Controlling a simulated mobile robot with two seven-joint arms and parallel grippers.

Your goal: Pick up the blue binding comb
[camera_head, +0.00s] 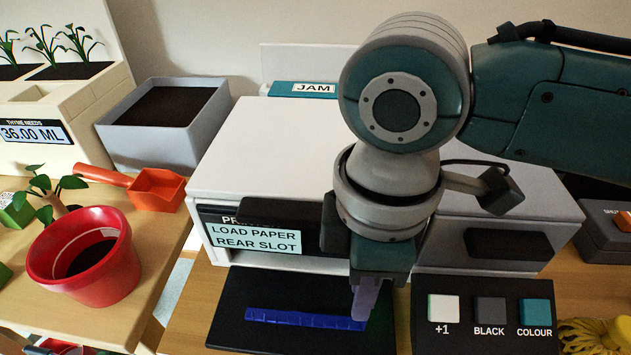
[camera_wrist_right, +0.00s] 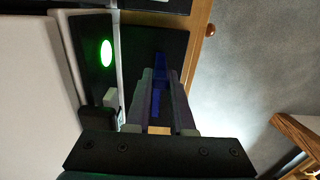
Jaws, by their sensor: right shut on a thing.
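The blue binding comb (camera_head: 300,318) is a long thin strip over the black tray (camera_head: 240,290) in front of the white printer. My right gripper (camera_head: 366,303) points down at the comb's right end and is shut on it. In the right wrist view the comb (camera_wrist_right: 158,78) lies between the two fingers of the right gripper (camera_wrist_right: 160,90). I cannot tell whether the comb touches the tray. My left gripper is in neither view.
The white printer (camera_head: 270,150) stands behind, its screen reading "LOAD PAPER REAR SLOT". A black button panel (camera_head: 485,335) is right of the tray. A red pot (camera_head: 110,282), an orange scoop (camera_head: 157,190) and a grey soil box (camera_head: 150,140) are at left.

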